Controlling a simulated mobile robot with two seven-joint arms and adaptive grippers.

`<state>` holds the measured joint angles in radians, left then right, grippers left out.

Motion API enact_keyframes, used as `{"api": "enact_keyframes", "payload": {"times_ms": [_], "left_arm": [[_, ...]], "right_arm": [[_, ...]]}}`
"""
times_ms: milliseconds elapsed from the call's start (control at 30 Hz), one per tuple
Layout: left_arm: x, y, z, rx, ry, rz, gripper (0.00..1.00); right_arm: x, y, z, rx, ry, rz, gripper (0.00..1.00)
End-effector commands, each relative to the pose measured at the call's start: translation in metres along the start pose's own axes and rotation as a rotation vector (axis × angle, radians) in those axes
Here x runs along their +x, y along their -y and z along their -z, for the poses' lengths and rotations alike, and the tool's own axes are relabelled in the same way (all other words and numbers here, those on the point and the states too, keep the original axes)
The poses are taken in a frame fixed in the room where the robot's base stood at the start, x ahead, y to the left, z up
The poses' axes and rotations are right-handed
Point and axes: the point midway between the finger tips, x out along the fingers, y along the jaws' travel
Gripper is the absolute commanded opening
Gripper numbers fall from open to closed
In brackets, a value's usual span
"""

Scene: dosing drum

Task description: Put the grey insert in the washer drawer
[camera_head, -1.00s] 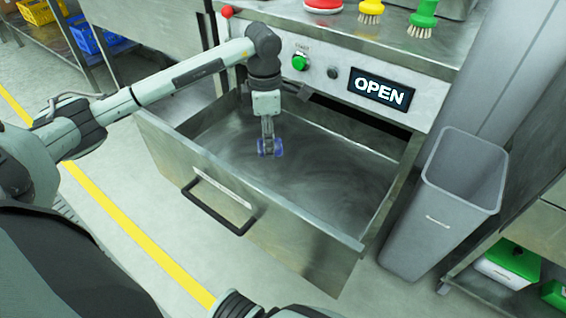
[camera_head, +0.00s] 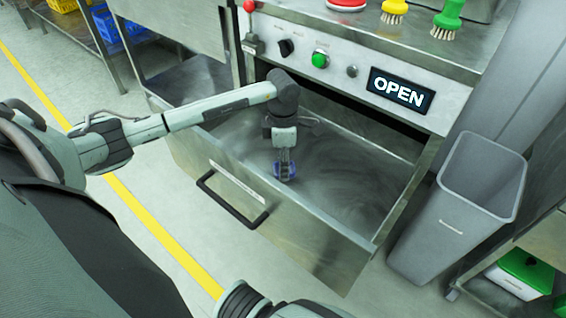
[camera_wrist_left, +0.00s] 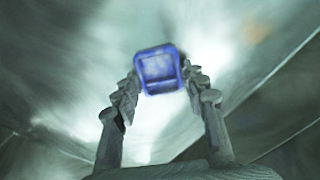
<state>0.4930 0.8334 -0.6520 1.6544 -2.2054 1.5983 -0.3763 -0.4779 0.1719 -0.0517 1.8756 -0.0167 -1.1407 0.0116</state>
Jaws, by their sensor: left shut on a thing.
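The washer drawer (camera_head: 325,238) is pulled out, its metal inside largely bare. My left gripper (camera_head: 284,160) points down inside the drawer, behind the front panel. It is shut on a small blue, open-topped box-shaped piece (camera_head: 285,174). The left wrist view also shows the blue piece (camera_wrist_left: 158,70) between the two fingertips of the left gripper (camera_wrist_left: 160,88). Whether the piece touches the drawer floor I cannot tell. The piece looks blue, and I see no grey insert. My right gripper is not in view.
The control panel (camera_head: 345,65) above the drawer has a lit OPEN sign (camera_head: 401,90) and a green button (camera_head: 320,60). A grey bin (camera_head: 455,210) stands right of the drawer.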

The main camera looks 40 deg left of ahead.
Motion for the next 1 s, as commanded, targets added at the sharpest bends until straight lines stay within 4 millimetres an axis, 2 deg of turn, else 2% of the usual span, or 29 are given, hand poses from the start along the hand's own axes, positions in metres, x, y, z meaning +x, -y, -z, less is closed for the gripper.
{"api": "enact_keyframes", "payload": {"times_ms": [167,200,367,733,767,867,1000], "left_arm": [[0.003,0.000,0.000,0.000,0.000,-0.001,0.16],[0.002,0.000,0.000,0.000,0.000,0.000,0.45],[0.002,0.000,0.000,0.000,0.000,0.000,0.63],[-0.002,0.000,0.000,0.000,0.000,0.000,0.63],[-0.004,-0.001,0.000,0.000,0.001,-0.002,0.63],[-0.021,-0.002,0.000,0.000,0.001,-0.005,0.63],[-0.051,-0.002,0.000,0.000,0.001,-0.006,0.63]], "right_arm": [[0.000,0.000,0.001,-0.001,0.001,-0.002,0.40],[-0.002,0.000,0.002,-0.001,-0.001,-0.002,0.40],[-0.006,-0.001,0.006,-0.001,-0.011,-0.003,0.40],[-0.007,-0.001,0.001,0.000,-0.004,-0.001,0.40],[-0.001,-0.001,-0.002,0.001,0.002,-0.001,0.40],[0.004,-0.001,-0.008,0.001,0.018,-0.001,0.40],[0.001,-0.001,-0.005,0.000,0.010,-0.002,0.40]]}}
